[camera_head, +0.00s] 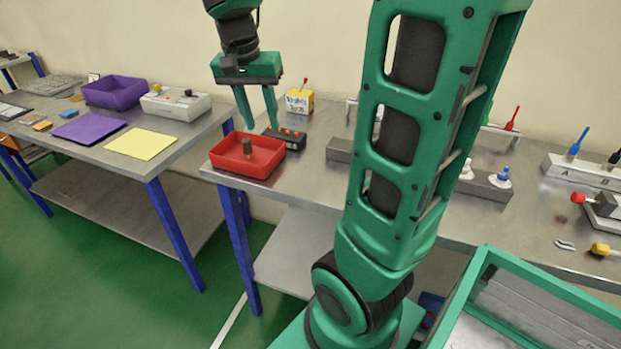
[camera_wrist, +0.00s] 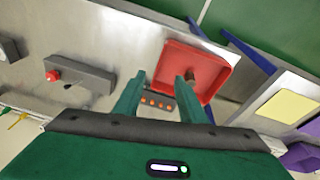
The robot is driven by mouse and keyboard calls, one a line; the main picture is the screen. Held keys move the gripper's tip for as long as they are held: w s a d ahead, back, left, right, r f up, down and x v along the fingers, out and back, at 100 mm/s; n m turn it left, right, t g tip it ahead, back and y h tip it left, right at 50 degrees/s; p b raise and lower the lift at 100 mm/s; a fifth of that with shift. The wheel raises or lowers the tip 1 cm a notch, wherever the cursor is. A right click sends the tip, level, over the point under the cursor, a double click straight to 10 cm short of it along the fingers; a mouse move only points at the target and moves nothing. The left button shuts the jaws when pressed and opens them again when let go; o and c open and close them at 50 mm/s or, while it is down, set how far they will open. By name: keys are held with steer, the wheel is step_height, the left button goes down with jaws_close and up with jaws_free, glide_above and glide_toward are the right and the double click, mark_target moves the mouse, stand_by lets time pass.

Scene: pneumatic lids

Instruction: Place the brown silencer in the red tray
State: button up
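The red tray (camera_head: 275,160) stands near the front left corner of the metal workbench. The brown silencer (camera_head: 247,146) stands upright inside it, a short dark cylinder. The wrist view also shows the tray (camera_wrist: 215,60) and the silencer (camera_wrist: 193,76), just right of the right fingertip. My gripper (camera_head: 262,128) is above the back part of the tray, pointing down. Its fingers are apart with nothing between them, and they look clear of the silencer. The gap between the fingertips also shows in the wrist view (camera_wrist: 160,78).
A dark block with orange buttons (camera_head: 285,138) sits right behind the tray. A yellow-white box (camera_head: 300,101) stands farther back. The left table holds a purple bin (camera_head: 115,92), a purple sheet (camera_head: 88,130) and a yellow sheet (camera_head: 141,144). A gap separates the two tables.

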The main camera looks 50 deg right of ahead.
steer(key=s+f+n+y, duration=0.1)
steer(key=s+f, duration=0.3)
steer(key=s, duration=0.6)
steer(key=s+a+f+n+y, duration=0.1)
steer(key=s+f+n, duration=0.3)
steer(key=s, duration=0.6)
steer(key=shift+s+a+f+n+y, duration=0.15)
steer(key=shift+f+n+y, duration=0.15)
steer(key=shift+f, duration=0.3)
